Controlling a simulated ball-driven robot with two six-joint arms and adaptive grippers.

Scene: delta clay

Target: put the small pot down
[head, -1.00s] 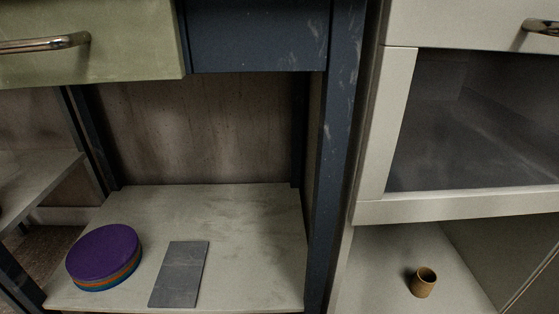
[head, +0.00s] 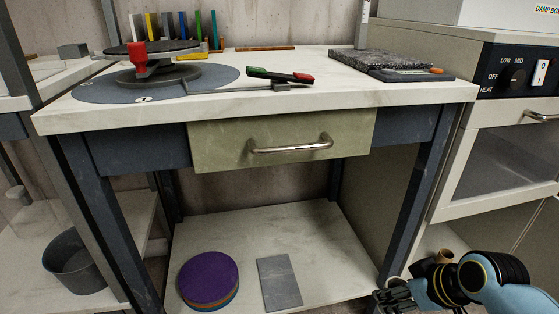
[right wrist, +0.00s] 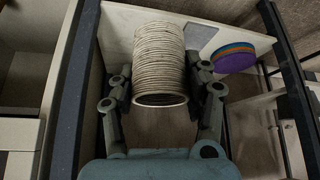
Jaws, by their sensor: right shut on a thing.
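The small pot (right wrist: 160,62), a pale ribbed cylinder, is between the fingers of my right gripper (right wrist: 163,92) in the right wrist view. The gripper is shut on it. Its round rim faces the camera, and its far end overlaps the low shelf (right wrist: 117,24) in the picture. I cannot tell whether it touches anything there. In the head view my right gripper (head: 393,299) is at the bottom edge, by the right front leg of the table; the pot does not show there. My left gripper is in neither view.
The low shelf (head: 325,245) carries purple-topped stacked discs (head: 208,277) and a grey slab (head: 279,283); its middle and back are bare. The table leg (head: 408,205) stands close to my right gripper. A grey bucket (head: 76,265) stands at left.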

